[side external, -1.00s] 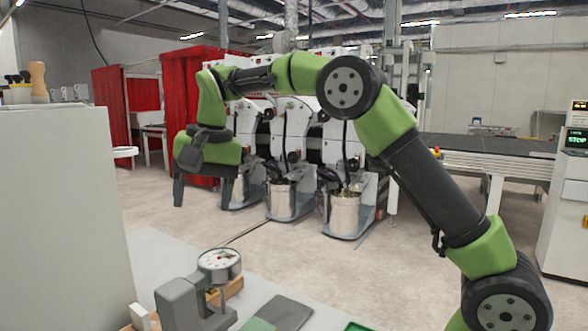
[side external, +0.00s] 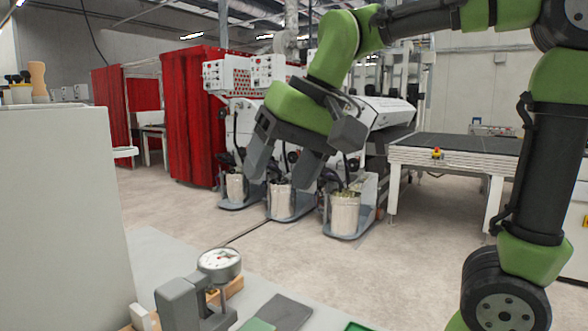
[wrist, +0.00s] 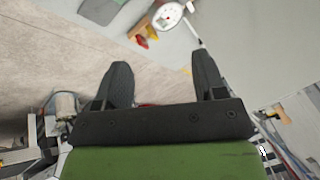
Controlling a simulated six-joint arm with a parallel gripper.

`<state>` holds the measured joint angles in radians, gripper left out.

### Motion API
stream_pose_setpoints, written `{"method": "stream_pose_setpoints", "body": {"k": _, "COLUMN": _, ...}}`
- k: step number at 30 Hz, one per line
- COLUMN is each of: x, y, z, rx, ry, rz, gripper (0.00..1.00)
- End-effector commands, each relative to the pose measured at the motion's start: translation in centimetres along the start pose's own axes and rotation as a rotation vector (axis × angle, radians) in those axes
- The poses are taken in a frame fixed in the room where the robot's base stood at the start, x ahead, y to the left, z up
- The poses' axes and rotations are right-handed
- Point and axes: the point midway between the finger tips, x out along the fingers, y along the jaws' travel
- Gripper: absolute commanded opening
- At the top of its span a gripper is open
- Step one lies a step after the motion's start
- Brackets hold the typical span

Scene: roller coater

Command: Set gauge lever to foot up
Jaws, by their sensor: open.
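The dial gauge (side external: 219,262) has a round white face and sits on a grey stand (side external: 184,302) at the bottom left of the side view. In the wrist view its dial (wrist: 167,17) shows at the top, just beyond my fingertips. I cannot make out the gauge lever or the position of its foot. My gripper (side external: 284,175) is open and empty, with its fingers pointing down, high above and to the right of the gauge. Both fingers also show in the wrist view (wrist: 161,65), with nothing between them.
A tall grey cabinet (side external: 62,210) stands left of the gauge. A dark grey pad (side external: 281,312) lies on the table right of it, with a green piece (side external: 257,325) beside it. Machines with metal buckets (side external: 344,214) stand behind. The air between gripper and gauge looks clear.

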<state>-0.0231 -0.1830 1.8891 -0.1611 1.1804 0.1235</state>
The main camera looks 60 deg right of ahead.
Motion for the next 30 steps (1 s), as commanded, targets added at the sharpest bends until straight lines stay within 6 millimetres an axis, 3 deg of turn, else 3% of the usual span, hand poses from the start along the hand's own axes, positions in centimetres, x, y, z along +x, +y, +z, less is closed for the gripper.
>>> {"method": "stream_pose_setpoints", "body": {"k": 6, "x": -0.5, "y": 0.7, "z": 1.4, "rx": -0.02, "ry": 0.021, "rz": -0.017, "gripper": 0.64}}
{"method": "stream_pose_setpoints", "body": {"k": 16, "x": -0.6, "y": 0.8, "z": 1.6, "rx": -0.023, "ry": 0.024, "rz": -0.019, "gripper": 0.64}}
{"method": "stream_pose_setpoints", "body": {"k": 18, "x": -0.6, "y": 0.8, "z": 1.6, "rx": -0.023, "ry": 0.024, "rz": -0.019, "gripper": 0.54}}
{"method": "stream_pose_setpoints", "body": {"k": 23, "x": -0.8, "y": 0.7, "z": 1.5, "rx": -0.023, "ry": 0.024, "rz": -0.02, "gripper": 0.54}}
{"method": "stream_pose_setpoints", "body": {"k": 26, "x": -1.8, "y": 0.3, "z": 1.0, "rx": -0.025, "ry": 0.028, "rz": -0.021, "gripper": 0.54}}
{"method": "stream_pose_setpoints", "body": {"k": 30, "x": -4.6, "y": -0.7, "z": 0.0, "rx": -0.024, "ry": 0.03, "rz": -0.022, "gripper": 0.54}}
